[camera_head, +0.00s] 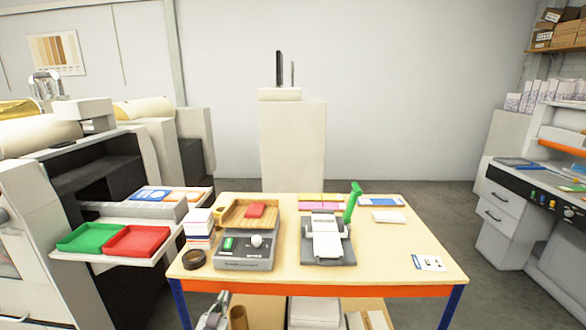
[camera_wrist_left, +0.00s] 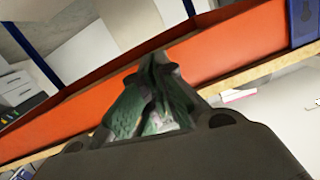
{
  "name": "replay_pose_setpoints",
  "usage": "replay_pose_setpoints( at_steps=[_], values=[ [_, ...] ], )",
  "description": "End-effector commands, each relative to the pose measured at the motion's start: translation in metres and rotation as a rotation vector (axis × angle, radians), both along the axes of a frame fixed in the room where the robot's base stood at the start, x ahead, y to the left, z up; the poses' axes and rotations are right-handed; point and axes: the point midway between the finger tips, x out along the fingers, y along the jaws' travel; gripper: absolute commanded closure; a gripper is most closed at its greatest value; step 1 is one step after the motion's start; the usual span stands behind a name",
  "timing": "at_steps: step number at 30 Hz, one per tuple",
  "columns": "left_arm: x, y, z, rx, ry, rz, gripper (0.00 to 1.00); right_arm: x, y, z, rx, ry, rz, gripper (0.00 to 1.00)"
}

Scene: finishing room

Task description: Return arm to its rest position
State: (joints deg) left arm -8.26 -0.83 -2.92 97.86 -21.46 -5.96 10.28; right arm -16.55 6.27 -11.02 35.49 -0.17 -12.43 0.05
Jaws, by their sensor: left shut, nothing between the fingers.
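My left gripper (camera_head: 222,300) shows at the bottom of the head view, low in front of the table's front edge and apart from the tabletop. In the left wrist view its fingers (camera_wrist_left: 155,72) are together, with nothing held between them. The orange front rail of the table (camera_wrist_left: 240,45) lies beyond the fingers in that view. The work table (camera_head: 400,262) has a pale top and blue legs. My right gripper is not in view.
On the table stand a grey device with a white knob (camera_head: 246,258), a press with a green lever (camera_head: 352,203), card stacks (camera_head: 199,228) and a tape roll (camera_head: 194,259). Green (camera_head: 92,237) and red (camera_head: 136,241) trays sit left. Shelving under the tabletop holds boxes (camera_head: 314,312).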

Motion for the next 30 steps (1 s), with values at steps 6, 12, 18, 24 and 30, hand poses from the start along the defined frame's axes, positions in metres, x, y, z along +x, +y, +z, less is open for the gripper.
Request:
replay_pose_setpoints(
  at_steps=[6,12,18,24,30],
  values=[
    [-0.017,-0.006,-0.097,0.006,0.177,-0.013,1.00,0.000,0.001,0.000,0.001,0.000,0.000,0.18],
    [-0.048,-0.012,-0.184,0.007,0.341,-0.026,1.00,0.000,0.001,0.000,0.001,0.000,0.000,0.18],
    [-0.092,-0.014,-0.265,0.005,0.500,-0.037,1.00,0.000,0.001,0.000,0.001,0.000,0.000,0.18],
    [-0.149,-0.013,-0.339,0.001,0.660,-0.043,1.00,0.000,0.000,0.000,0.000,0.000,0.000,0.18],
    [-0.215,-0.008,-0.403,-0.004,0.813,-0.042,1.00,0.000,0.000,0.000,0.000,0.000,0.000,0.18]
  ],
)
